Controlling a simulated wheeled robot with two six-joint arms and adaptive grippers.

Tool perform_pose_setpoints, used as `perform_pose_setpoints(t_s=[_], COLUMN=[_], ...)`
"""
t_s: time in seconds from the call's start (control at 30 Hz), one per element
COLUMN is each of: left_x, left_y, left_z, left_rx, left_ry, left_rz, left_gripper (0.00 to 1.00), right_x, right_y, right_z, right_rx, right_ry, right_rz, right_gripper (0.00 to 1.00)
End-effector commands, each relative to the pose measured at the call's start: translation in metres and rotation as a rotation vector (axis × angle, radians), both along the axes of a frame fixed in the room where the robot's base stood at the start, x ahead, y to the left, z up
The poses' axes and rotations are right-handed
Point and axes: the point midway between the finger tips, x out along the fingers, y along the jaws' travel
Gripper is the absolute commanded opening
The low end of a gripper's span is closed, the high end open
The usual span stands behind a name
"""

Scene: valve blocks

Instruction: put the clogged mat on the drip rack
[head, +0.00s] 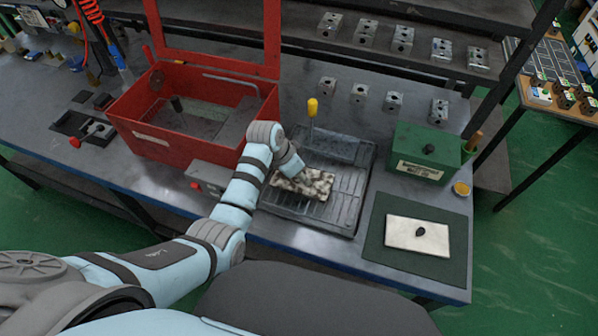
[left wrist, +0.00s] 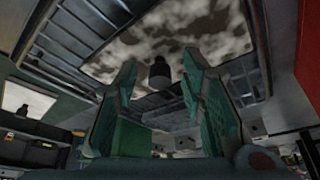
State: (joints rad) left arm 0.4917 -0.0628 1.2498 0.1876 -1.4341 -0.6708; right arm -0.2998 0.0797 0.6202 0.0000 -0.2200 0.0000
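The clogged mat (head: 318,184), a pale slab with dark mottled stains, lies flat over the slats of the drip rack (head: 345,200), a dark metal tray in the middle of the bench. In the left wrist view the mat (left wrist: 100,52) fills the upper middle with rack slats beside it. My left gripper (head: 291,173) is down at the mat. Its fingers (left wrist: 160,68) are apart on either side of the mat's dark knob (left wrist: 159,75), with gaps visible on both sides. In the head view the arm hides the knob. My right gripper is not in view.
A red open-lidded tank (head: 140,140) stands left of the rack. A green box (head: 425,150) stands right, behind a clean white mat (head: 405,235) on a dark green pad (head: 375,240). A yellow-handled tool (head: 312,107) stands upright behind the rack. Metal valve blocks (head: 360,93) line the back.

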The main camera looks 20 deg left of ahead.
Motion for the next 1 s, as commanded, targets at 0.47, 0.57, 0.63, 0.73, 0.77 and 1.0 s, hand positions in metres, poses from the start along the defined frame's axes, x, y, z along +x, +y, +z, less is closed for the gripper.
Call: perform_pose_setpoints(t_s=[0.47, 0.57, 0.63, 0.73, 0.77, 1.0], left_x=[-0.011, -0.020, -0.025, -0.031, -0.032, -0.035], left_y=[0.010, 0.018, 0.022, 0.027, 0.028, 0.029], left_z=[0.045, 0.072, 0.089, 0.105, 0.109, 0.114], left_rx=[0.000, 0.001, 0.001, 0.000, 0.000, -0.001], left_ry=[-0.005, -0.005, -0.004, -0.003, -0.001, 0.001], left_rz=[0.001, 0.001, 0.000, 0.000, 0.000, 0.000], left_gripper=[0.37, 0.37, 0.37, 0.37, 0.37, 0.37], right_x=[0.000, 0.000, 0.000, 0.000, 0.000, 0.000], right_y=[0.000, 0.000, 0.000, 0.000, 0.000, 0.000], right_z=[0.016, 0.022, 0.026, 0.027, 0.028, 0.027], right_rx=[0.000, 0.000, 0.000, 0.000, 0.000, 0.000], right_ry=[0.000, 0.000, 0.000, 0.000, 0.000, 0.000], right_rz=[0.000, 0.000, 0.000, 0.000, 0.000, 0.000], right_gripper=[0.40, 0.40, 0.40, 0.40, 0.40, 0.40])
